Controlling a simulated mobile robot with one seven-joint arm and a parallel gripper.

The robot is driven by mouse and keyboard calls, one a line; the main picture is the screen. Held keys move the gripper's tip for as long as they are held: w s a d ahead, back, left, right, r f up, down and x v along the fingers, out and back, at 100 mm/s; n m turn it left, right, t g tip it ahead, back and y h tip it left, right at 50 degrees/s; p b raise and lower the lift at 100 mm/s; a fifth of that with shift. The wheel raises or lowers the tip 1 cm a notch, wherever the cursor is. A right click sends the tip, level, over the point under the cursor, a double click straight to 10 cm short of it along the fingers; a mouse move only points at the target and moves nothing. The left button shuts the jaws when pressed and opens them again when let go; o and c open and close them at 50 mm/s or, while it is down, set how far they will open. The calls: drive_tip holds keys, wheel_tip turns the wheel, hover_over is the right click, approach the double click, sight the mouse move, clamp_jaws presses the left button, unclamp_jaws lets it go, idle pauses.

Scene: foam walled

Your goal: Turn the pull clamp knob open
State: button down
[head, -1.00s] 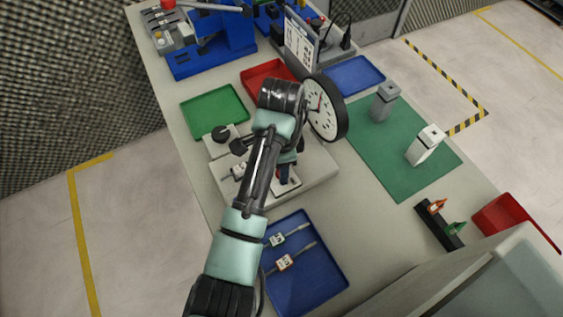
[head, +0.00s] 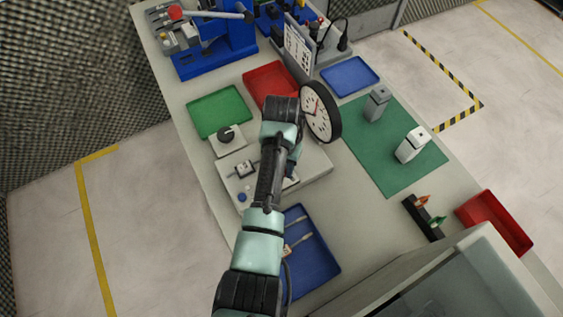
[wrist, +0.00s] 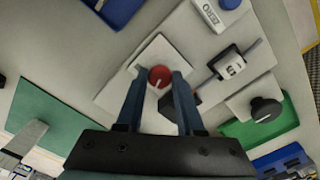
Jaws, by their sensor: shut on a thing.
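A round red knob (wrist: 159,77) with a white pointer line sits on a white square plate (wrist: 150,52) in the wrist view. My gripper (wrist: 158,84) has one finger on each side of the knob and is shut on it. In the head view my arm hides the knob. Only a little of my gripper (head: 291,168) shows there, over the grey fixture base (head: 312,165). I cannot tell how far the knob is turned.
A large dial (head: 321,112) stands just behind my wrist. Trays surround the fixture, including a green tray (head: 218,111) and a blue tray (head: 312,262).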

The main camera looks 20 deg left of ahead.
drive_tip(key=n+p, duration=0.1)
drive_tip(key=n, duration=0.3)
drive_tip(key=shift+w+n, duration=0.1)
drive_tip(key=shift+n, duration=0.3)
idle(0.4)
drive_tip(key=c, duration=0.5)
unclamp_jaws()
drive_tip(key=shift+r, duration=0.15)
wheel_tip(320, 180, up, 13)
drive_tip(key=shift+f, duration=0.1)
